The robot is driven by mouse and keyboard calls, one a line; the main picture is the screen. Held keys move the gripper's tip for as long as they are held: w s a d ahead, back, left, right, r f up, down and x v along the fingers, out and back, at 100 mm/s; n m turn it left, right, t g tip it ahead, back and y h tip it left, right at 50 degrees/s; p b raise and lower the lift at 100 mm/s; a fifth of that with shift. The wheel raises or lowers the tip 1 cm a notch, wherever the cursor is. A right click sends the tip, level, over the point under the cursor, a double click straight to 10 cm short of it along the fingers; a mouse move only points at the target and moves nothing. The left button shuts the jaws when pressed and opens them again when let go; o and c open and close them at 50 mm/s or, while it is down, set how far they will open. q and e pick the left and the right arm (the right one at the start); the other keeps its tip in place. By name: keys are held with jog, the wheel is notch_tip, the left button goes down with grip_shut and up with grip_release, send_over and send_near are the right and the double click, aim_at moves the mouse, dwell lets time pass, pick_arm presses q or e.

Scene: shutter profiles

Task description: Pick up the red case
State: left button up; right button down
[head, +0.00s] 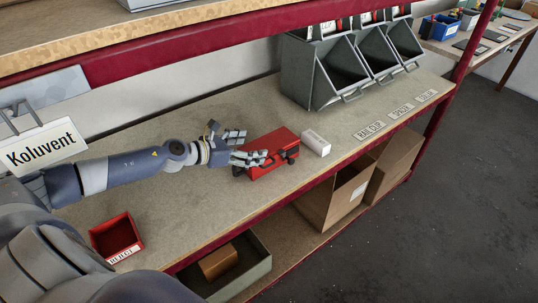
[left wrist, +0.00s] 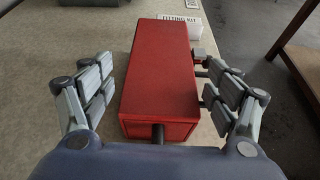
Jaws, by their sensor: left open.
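The red case (head: 272,151) lies on the shelf top (head: 190,210) near its middle. It has dark fittings on its front side. My left gripper (head: 242,147) is at the case's left end in the head view. In the left wrist view the red case (left wrist: 160,80) stands between the spread fingers of the left gripper (left wrist: 160,95). The fingers are open, one set on each side of the case. A gap shows on the left; on the right the fingers are close to the case's fittings, and I cannot tell if they touch. My right gripper is not in view.
A white box (head: 316,142) stands just right of the case. Grey bins (head: 310,75) stand at the back right. A red reject bin (head: 117,238) sits at the front left. Labels (head: 369,131) lie along the right edge. Cardboard boxes (head: 335,200) stand on the lower shelf.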

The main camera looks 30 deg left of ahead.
aim_at(268, 143)
pick_arm(q)
jog(key=shift+w+d+p, duration=0.2)
jog(key=shift+w+p, duration=0.25)
jog(key=shift+w, duration=0.05)
jog(key=p+x, duration=0.1)
jog(key=x, duration=0.2)
jog(key=shift+d, duration=0.1)
jog(key=shift+w+d+f, duration=0.2)
jog(key=shift+w+f, duration=0.1)
jog(key=shift+w, duration=0.15)
jog(key=c, duration=1.4)
jog(key=shift+r, duration=0.1)
jog(key=shift+c, duration=0.6)
jog(key=shift+a+p, duration=0.1)
jog(key=shift+p, duration=0.2)
